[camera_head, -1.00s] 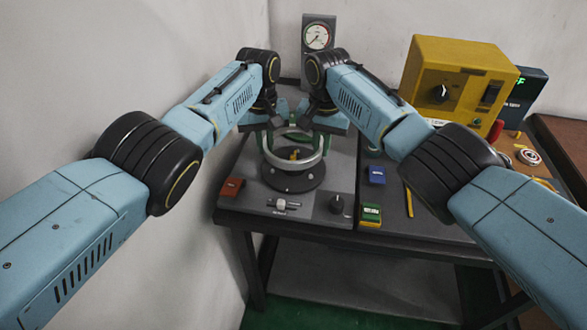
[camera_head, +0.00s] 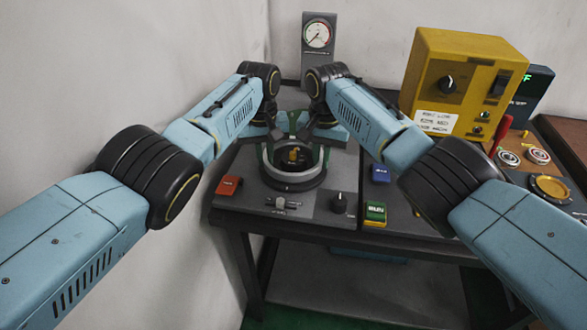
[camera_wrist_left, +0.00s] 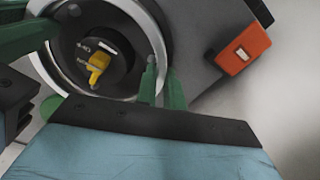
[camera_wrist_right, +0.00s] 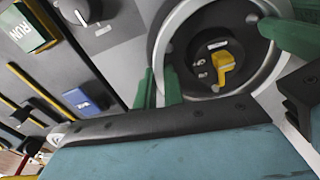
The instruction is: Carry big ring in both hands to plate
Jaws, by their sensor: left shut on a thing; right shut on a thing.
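The big silver ring (camera_head: 316,172) is held level between my two grippers, low around the yellow-knobbed centre of the dark round plate (camera_head: 294,184). I cannot tell whether it touches the plate. My left gripper (camera_head: 266,152) is shut on the ring's left side, and its green fingertips show in the left wrist view (camera_wrist_left: 162,90). My right gripper (camera_head: 324,152) is shut on the ring's right side, and its fingertips show in the right wrist view (camera_wrist_right: 159,88). The yellow knob (camera_wrist_left: 97,66) stands inside the ring. Part of the far rim is hidden.
A gauge (camera_head: 318,36) stands behind. An orange block (camera_head: 229,186), slider (camera_head: 281,203) and dark knob (camera_head: 339,203) are near the plate. Blue (camera_head: 381,174) and green (camera_head: 375,213) blocks lie right. A yellow box (camera_head: 462,85) stands at the right, by several small round parts.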

